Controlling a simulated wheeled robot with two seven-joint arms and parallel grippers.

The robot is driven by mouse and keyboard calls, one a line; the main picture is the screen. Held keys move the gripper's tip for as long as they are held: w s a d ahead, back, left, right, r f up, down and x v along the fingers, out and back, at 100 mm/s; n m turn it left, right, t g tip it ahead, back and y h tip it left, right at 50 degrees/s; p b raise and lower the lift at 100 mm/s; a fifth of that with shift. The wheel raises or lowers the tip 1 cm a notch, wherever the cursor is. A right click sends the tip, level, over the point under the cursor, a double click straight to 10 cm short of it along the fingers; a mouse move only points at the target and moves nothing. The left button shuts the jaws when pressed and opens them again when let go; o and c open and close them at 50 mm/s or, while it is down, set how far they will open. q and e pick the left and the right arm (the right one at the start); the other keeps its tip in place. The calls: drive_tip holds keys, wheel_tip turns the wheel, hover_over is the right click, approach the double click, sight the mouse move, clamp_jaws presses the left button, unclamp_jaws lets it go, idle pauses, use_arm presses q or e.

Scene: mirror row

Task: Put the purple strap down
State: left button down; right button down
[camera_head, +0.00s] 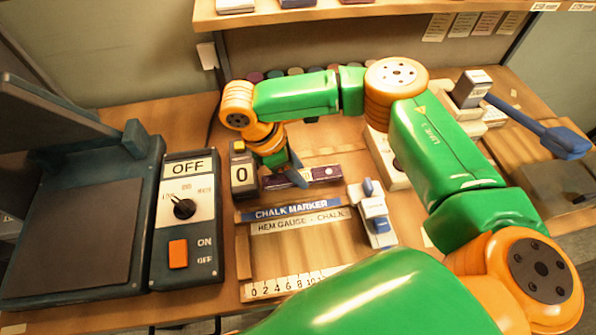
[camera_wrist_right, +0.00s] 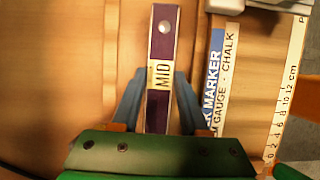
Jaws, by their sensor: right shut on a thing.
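The purple strap (camera_head: 324,174) is a dark purple bar lying roughly left to right behind the chalk marker board in the head view. In the right wrist view the strap (camera_wrist_right: 160,50) runs lengthwise, with a "MID" label and a pale round stud near its far end. My right gripper (camera_head: 297,178) points down at the strap, its blue fingers on either side of it; in the right wrist view the gripper (camera_wrist_right: 160,85) is shut on the strap near the label. I cannot tell whether the strap touches the tabletop. My left gripper is out of view.
A board marked "CHALK MARKER" (camera_head: 290,212) with a ruler (camera_head: 295,286) lies in front of the strap. A "0" counter (camera_head: 242,178) stands close left, beside a control box (camera_head: 187,222) reading OFF. A white-and-blue device (camera_head: 374,215) is to the right.

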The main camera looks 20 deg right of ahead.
drive_tip(key=shift+f, duration=0.55)
drive_tip(key=shift+c, duration=2.1)
unclamp_jaws()
drive_tip(key=shift+f, duration=0.1)
